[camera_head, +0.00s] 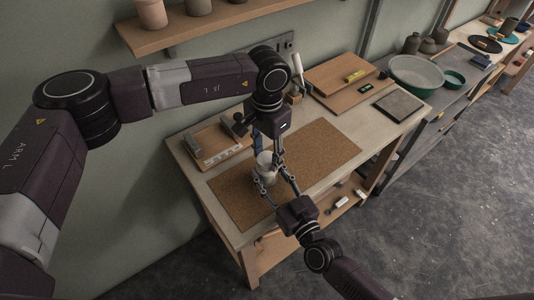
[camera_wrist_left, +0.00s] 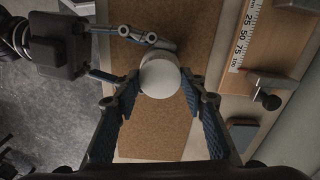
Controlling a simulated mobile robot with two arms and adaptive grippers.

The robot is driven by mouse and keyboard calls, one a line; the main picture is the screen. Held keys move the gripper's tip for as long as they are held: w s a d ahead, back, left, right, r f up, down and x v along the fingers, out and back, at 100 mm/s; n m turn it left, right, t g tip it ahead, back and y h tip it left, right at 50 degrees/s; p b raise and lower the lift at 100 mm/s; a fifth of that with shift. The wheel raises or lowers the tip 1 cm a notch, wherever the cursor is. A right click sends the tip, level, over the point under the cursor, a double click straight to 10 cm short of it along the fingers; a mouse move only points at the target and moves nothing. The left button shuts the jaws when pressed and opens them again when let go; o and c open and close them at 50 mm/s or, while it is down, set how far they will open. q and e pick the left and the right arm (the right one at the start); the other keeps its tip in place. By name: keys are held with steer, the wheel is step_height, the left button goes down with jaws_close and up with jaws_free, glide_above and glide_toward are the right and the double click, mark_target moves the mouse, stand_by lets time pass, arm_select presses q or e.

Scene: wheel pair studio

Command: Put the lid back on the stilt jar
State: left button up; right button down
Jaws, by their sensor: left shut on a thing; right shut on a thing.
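The pale round lid (camera_wrist_left: 160,77) is between the fingertips of my left gripper (camera_wrist_left: 161,84), which is shut on it. In the head view my left gripper (camera_head: 267,154) reaches down from above over the cork mat. The whitish stilt jar (camera_head: 264,175) stands on the mat directly below the lid. My right gripper (camera_head: 270,181) comes in from the lower right and is shut on the jar's sides. In the left wrist view the lid hides most of the jar. I cannot tell whether the lid touches the jar's rim.
The cork mat (camera_head: 324,147) lies on the workbench, with free room right of the jar. A ruler block (camera_head: 221,156) sits at the bench's left. Wooden boards (camera_head: 341,75) and a grey tile (camera_head: 399,104) lie at the far end. A shelf with pots (camera_head: 215,27) hangs above.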

arm_select(q)
steer(key=o, duration=0.7)
steer(key=shift+c, duration=0.2)
steer(key=shift+r, duration=2.25)
steer(key=shift+c, duration=0.4)
